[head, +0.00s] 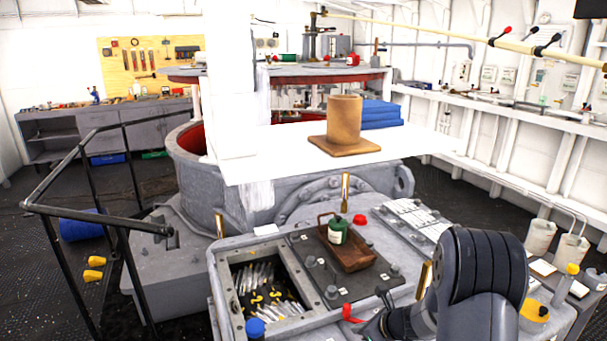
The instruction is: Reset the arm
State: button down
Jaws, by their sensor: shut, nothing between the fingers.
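My arm enters at the lower right, dark and ribbed. My gripper (372,326) appears at its left end, low in the head view, beside a red lever (350,314). It is shut and holds nothing. It is over the front part of the grey machine deck, partly cut by the bottom edge.
A brown cup (344,120) stands on a wooden board (326,146) on a white table (262,168), near blue stacked cloths (380,112). Closer, a green bottle (337,229) stands in a wooden tray (352,256). A bin of tools (224,290) is at left. Railings (125,262) stand further left.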

jog(key=shift+s+d+n+g+y+p, duration=0.2)
jog(key=shift+d+n+g+y+p, duration=0.15)
jog(key=shift+d+n+p, duration=0.3)
jog(key=s+d+b, duration=0.1)
jog(key=s+d, duration=0.1)
jog(key=shift+s+d+b, duration=0.25)
jog(key=shift+d+b, duration=0.05)
jog(key=v, duration=1)
jog(key=shift+a, duration=0.15)
